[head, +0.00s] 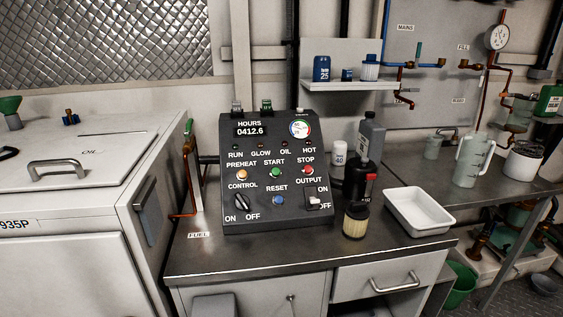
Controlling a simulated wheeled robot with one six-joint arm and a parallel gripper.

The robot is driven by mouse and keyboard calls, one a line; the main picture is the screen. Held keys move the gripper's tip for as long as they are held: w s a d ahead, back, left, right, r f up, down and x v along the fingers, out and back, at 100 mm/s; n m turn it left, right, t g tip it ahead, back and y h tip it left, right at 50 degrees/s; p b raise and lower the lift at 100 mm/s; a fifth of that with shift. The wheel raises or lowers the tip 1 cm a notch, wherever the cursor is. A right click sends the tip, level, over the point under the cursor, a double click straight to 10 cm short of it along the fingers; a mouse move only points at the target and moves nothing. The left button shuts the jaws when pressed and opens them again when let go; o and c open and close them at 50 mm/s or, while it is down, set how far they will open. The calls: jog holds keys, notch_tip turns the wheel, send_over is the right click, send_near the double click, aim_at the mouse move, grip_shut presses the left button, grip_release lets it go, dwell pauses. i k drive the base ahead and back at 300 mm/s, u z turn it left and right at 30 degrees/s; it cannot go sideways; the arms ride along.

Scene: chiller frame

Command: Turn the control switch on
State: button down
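The control switch (241,202) is a black rotary knob at the lower left of the dark control panel (272,217). It sits under the word CONTROL, with ON printed at its lower left and OFF at its lower right. The knob is small here, and I cannot tell for sure which mark it points to. The panel's display reads HOURS 0412.6, and the RUN, GLOW, OIL and HOT lamps look dark. My gripper is not in view.
The panel stands on a metal bench (215,262). Beside the knob are a blue RESET button (278,201) and an OUTPUT switch (313,199). Right of the panel stand dark bottles (358,180), a small jar (355,221) and a white tray (420,211). The bench's front left is clear.

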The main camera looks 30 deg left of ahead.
aim_at(242, 202)
jog(key=u, duration=1.3)
